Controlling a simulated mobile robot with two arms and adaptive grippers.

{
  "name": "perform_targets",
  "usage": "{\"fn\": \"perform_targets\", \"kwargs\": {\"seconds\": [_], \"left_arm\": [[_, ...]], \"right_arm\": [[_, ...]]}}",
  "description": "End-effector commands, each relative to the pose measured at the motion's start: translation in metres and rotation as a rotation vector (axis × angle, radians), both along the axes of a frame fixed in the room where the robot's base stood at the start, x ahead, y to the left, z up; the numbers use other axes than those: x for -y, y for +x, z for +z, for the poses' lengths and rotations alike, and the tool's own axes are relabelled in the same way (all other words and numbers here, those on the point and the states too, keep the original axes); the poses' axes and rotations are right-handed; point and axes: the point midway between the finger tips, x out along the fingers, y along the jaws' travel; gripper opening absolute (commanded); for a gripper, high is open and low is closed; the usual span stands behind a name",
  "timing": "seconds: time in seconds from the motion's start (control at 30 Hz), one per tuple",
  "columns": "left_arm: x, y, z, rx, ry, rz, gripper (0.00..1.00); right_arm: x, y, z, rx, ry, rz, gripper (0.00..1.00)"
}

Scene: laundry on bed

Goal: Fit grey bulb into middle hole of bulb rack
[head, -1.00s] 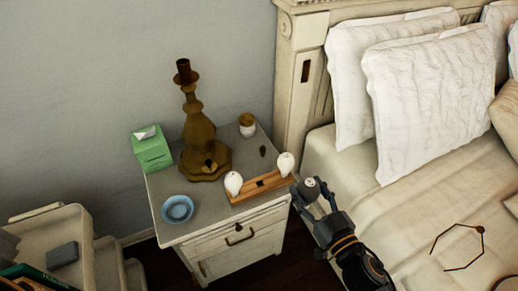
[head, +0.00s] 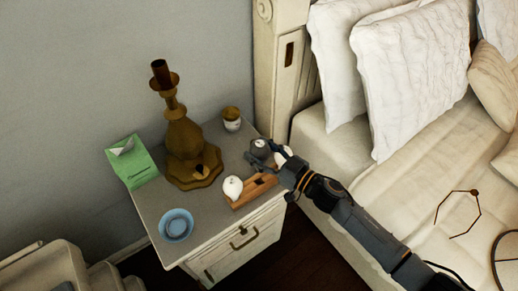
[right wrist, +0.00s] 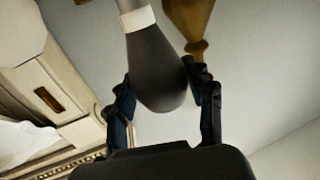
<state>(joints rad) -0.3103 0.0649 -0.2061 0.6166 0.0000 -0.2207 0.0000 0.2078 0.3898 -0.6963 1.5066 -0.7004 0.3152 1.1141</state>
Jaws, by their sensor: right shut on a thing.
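The wooden bulb rack (head: 243,197) lies on the nightstand with a white bulb (head: 232,187) at its left end and another white bulb (head: 283,155) at its right end, partly hidden by my gripper. The rack's middle hole (head: 259,181) shows dark and empty. My right gripper (head: 262,153) is shut on the grey bulb (head: 260,146) and holds it over the nightstand, near the rack's right half and behind it. In the right wrist view the grey bulb (right wrist: 158,70) sits between the fingers, its pale base (right wrist: 138,18) pointing away from the palm. My left gripper is not in view.
A brass lamp base (head: 187,145), a green tissue box (head: 131,162), a blue bowl (head: 176,225) and a small jar (head: 231,118) stand on the nightstand (head: 208,222). The bed (head: 390,190) is to the right.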

Motion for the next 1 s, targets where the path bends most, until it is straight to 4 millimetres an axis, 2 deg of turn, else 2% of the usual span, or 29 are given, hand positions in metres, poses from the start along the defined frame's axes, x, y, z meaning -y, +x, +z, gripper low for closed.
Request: {"fn": "perform_targets", "kwargs": {"seconds": [0.13,0.4,0.7,1.0], "left_arm": [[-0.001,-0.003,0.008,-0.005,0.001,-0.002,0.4],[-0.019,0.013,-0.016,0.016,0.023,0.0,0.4],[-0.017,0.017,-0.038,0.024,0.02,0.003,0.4],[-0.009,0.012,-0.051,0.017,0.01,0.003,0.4]], "right_arm": [[0.001,-0.001,0.003,-0.001,-0.006,-0.003,0.24],[0.001,-0.001,-0.029,-0.001,-0.007,-0.004,0.24],[0.001,-0.001,-0.059,-0.001,-0.007,-0.004,0.24],[0.001,-0.001,-0.077,0.0,-0.006,-0.004,0.24]]}}
